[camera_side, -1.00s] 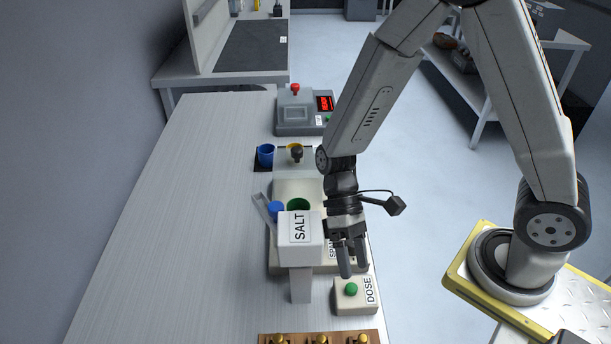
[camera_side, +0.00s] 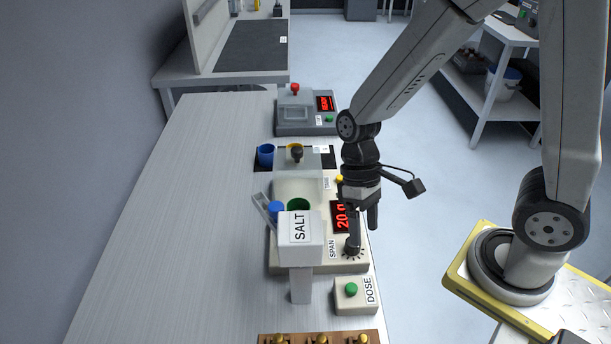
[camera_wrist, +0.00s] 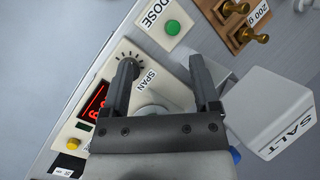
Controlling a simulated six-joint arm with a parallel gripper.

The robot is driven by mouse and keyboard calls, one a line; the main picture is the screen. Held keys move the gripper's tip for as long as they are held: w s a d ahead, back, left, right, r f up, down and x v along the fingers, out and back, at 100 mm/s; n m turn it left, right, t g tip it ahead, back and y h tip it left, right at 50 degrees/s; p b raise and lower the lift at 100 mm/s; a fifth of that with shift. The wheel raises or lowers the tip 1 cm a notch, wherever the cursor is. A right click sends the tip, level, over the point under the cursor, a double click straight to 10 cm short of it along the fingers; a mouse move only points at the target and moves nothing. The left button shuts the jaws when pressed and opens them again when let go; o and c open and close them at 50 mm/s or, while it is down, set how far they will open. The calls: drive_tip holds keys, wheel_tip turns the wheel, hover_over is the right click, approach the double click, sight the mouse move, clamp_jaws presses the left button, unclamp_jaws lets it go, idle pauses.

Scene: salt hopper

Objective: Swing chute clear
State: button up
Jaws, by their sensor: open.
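The white hopper marked SALT (camera_side: 300,238) stands on its post at the front of the scale; it also shows in the wrist view (camera_wrist: 283,130). A grey angled strip, probably the chute (camera_side: 262,207), is left of the hopper beside a blue knob (camera_side: 276,208). A blue piece also shows low in the wrist view (camera_wrist: 235,154). A green cup (camera_side: 298,204) is partly hidden behind the hopper. My gripper (camera_side: 363,240) is open and empty, pointing down over the scale's right side near the SPAN dial (camera_wrist: 129,64), apart from the chute. Contact with the dial cannot be told.
The scale's red display (camera_side: 342,215) appears to read 20 g. The DOSE box (camera_side: 354,296) with its green button stands in front. A wooden weight block (camera_side: 322,339) is at the near edge. A blue cup (camera_side: 265,155) stands behind. The table's left side is clear.

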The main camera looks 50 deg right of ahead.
drive_tip(key=w+d+r+m+t+h, duration=0.1)
drive_tip(key=w+d+r+t+h, duration=0.1)
drive_tip(key=w+d+t, duration=0.3)
drive_tip(key=shift+d+t+h, duration=0.5)
drive_tip(key=shift+d+t, duration=0.5)
drive_tip(key=shift+d, duration=0.45)
drive_tip(key=shift+m, duration=0.4)
drive_tip(key=c, duration=0.9)
drive_tip(key=shift+d+m, duration=0.1)
drive_tip(key=shift+m, duration=0.3)
clamp_jaws()
drive_tip(key=w+a+r+m+y, duration=0.1)
drive_tip(key=m+y, duration=0.3)
drive_tip(key=m, duration=0.6)
drive_tip(key=w+a+r+m+y, duration=0.1)
drive_tip(key=w+r+m+y, duration=0.2)
drive_tip(key=m, duration=0.6)
drive_tip(key=shift+w+r+m+y, duration=0.3)
drive_tip(key=shift+w+m+y, duration=0.1)
drive_tip(key=shift+w+y, duration=0.45)
